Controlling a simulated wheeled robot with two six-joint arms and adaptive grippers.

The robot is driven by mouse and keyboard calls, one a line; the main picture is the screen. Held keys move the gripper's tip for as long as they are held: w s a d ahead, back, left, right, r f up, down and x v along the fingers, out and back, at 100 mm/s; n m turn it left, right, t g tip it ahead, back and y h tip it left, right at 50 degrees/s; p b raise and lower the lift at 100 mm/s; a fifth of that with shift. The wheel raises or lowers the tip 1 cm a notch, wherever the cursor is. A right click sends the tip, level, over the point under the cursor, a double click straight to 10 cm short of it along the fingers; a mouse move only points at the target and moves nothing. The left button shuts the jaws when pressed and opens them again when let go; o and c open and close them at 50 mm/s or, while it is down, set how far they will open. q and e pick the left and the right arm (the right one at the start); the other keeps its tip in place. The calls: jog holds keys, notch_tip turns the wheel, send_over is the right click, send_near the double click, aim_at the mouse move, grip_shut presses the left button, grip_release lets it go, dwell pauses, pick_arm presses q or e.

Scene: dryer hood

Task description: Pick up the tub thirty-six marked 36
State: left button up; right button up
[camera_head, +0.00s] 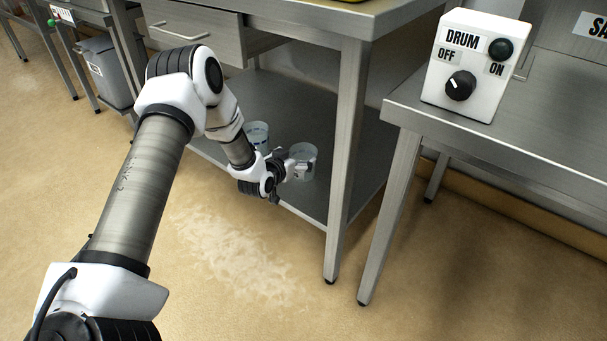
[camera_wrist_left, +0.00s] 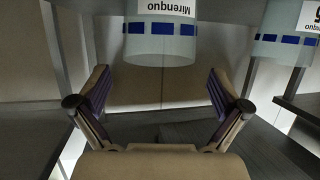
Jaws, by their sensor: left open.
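Two translucent tubs stand on the lower shelf of the steel table in the head view. The nearer tub (camera_head: 304,154) is right at my left gripper (camera_head: 292,170), and the other tub (camera_head: 257,131) is farther left. In the left wrist view, my left gripper (camera_wrist_left: 158,76) is open. A tub with a blue band (camera_wrist_left: 160,42) and an upside-down label reading "Mirenquo" is ahead, between the fingertips in the picture. Whether they touch it I cannot tell. A second banded tub (camera_wrist_left: 283,42) is at the right, its label cut off. No number 36 is readable. My right gripper is out of view.
The lower shelf (camera_head: 228,104) is closed in by the table top above and a table leg (camera_head: 346,165) right of the tubs. A white drum switch box (camera_head: 475,65) stands on the right table. A grey bin (camera_head: 105,72) is far left.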

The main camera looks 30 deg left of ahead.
aim_at(299, 156)
pick_arm(q)
jog(key=b+x, duration=0.2)
jog(key=f+b+x, duration=0.1)
jog(key=x, duration=0.2)
jog(key=shift+w+f+b, duration=0.1)
jog(key=shift+f+b, duration=0.05)
jog(key=shift+b, duration=0.2)
jog(key=shift+w+r, duration=0.1)
jog(key=shift+r, duration=0.15)
jog(key=c, duration=0.8)
jog(key=shift+c, duration=0.2)
